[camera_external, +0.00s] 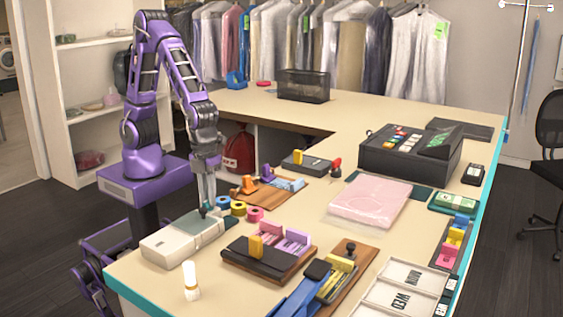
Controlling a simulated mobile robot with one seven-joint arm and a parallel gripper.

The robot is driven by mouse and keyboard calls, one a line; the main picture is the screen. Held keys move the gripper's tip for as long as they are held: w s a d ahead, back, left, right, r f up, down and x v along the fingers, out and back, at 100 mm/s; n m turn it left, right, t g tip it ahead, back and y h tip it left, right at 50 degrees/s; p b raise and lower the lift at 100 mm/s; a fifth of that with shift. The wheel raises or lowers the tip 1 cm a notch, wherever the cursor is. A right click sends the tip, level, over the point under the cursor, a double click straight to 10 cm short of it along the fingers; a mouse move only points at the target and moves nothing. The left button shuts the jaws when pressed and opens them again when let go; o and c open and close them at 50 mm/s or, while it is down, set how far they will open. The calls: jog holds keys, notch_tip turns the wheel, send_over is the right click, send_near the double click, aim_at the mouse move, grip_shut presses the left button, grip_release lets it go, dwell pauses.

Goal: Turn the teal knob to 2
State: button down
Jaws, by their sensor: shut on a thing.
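A white boxy device (172,247) with a grey-green top panel (215,224) lies at the front left of the counter. My gripper (203,212) points straight down at the far part of this device, its fingertips at the panel. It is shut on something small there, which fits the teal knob. The knob itself is hidden by the fingers, and I cannot read its setting or any numbers.
Teal, yellow and pink rolls (255,214) stand close to the right of my gripper. A white-capped bottle (191,281) stands near the front edge. A pink wrapped garment (370,201) lies mid-counter.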

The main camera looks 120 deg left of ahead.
jog(key=shift+m, duration=0.3)
jog(key=c, duration=0.8)
grip_release()
notch_tip(320, 180, up, 18)
jog(key=shift+f, duration=0.25)
